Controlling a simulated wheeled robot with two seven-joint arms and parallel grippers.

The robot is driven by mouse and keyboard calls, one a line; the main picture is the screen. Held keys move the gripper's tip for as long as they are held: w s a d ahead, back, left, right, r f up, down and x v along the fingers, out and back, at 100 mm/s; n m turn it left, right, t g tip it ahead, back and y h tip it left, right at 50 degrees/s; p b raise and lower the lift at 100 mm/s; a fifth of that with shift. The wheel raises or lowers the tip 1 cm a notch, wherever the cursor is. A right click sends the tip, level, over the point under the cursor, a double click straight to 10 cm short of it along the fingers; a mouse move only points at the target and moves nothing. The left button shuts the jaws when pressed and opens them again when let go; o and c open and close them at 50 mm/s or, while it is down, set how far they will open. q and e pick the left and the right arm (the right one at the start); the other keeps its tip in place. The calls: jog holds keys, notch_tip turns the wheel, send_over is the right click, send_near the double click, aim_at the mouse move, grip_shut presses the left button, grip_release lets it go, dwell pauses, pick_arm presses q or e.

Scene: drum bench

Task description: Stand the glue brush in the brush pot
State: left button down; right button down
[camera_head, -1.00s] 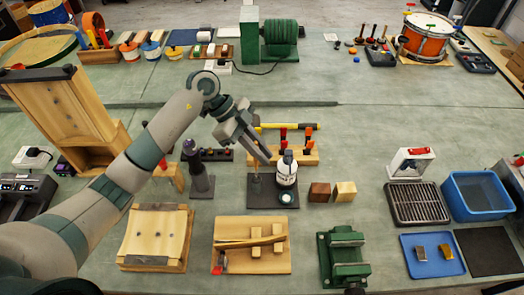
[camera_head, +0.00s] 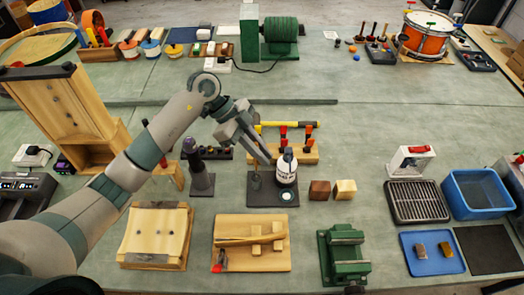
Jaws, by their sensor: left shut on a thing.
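My left gripper (camera_head: 262,153) reaches in from the left, above the back of a dark mat (camera_head: 262,201). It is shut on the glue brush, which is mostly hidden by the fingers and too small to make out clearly. A small dark upright shape (camera_head: 256,181), which looks like the brush pot, stands on the left part of the mat, just below the fingertips. I cannot tell whether the brush touches it or is inside it. My right gripper is out of view.
A wooden rack (camera_head: 308,155) with red-handled tools stands behind the mat. A dark bottle-shaped thing (camera_head: 200,183) is to the left. Brown and pale blocks (camera_head: 320,190) sit to the right. A wooden board (camera_head: 275,264) and a green vise (camera_head: 344,262) are in front.

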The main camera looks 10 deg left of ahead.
pick_arm(q)
jog(key=shift+f+b, duration=0.95)
jog(key=shift+f, duration=1.85)
jog(key=c, duration=1.7)
grip_release()
jog(key=shift+r, duration=0.1)
jog(key=shift+b+v, duration=0.4)
jog(key=shift+v, duration=0.45)
jog(key=b+v, duration=0.4)
jog(key=v, duration=1.1)
jog(key=shift+w+a+r+b, duration=0.1)
jog(key=shift+a+r+b, duration=0.15)
jog(key=shift+b, duration=0.15)
